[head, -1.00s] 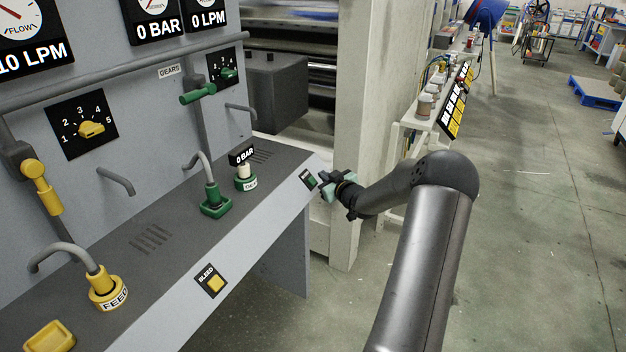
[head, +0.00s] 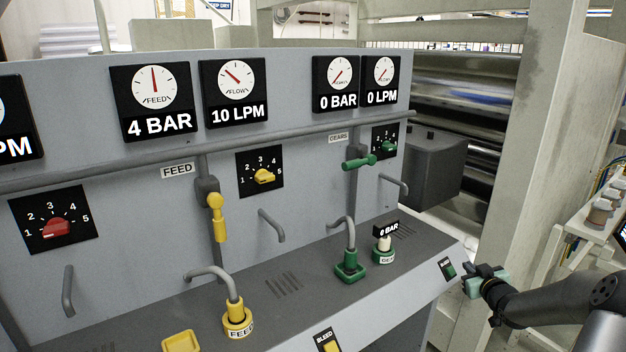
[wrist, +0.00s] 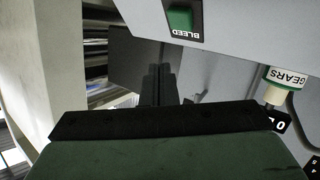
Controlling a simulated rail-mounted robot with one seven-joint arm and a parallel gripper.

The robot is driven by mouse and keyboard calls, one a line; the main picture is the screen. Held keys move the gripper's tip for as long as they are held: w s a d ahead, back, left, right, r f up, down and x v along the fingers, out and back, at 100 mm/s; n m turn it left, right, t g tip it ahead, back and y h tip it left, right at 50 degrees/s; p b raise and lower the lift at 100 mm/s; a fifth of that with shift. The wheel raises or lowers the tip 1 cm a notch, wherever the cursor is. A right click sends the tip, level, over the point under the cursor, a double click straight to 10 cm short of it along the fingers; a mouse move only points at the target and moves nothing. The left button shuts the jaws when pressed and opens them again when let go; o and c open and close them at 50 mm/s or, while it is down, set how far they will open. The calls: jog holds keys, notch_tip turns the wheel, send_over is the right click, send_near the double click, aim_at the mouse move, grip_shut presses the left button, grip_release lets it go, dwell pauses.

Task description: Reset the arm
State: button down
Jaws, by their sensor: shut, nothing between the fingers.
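My gripper (head: 467,286) is at the right end of the grey console, just off its front edge and close to the green bleed button (head: 448,268). I cannot tell from the head view whether it touches the console. In the wrist view, the dark fingers (wrist: 158,85) are together with nothing between them. The green bleed button (wrist: 181,20) shows above them there, apart from the fingers. My arm reaches in from the lower right of the head view.
A pale post (head: 535,150) stands behind my gripper. A shelf with jars (head: 600,210) is at the right.

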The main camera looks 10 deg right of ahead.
jog(key=s+a+r+g+p, duration=0.1)
jog(key=s+a+r+g, duration=0.2)
jog(key=a, duration=0.7)
jog(key=s+a+r+g+p, duration=0.15)
jog(key=a+g, duration=0.25)
jog(key=a, duration=0.5)
jog(key=s+a+r+g, duration=0.1)
jog(key=s+a+g, duration=0.1)
jog(key=s+a, duration=0.4)
jog(key=s+a+r+g+y+p, duration=0.1)
jog(key=s+a, duration=0.6)
jog(key=s, duration=0.8)
jog(key=s+a+r+m+g, duration=0.1)
jog(key=s+a+g, duration=0.4)
jog(key=s, duration=0.6)
jog(key=shift+s+a+r+y, duration=0.15)
jog(key=shift+a+r+y, duration=0.25)
jog(key=shift+a+r, duration=0.6)
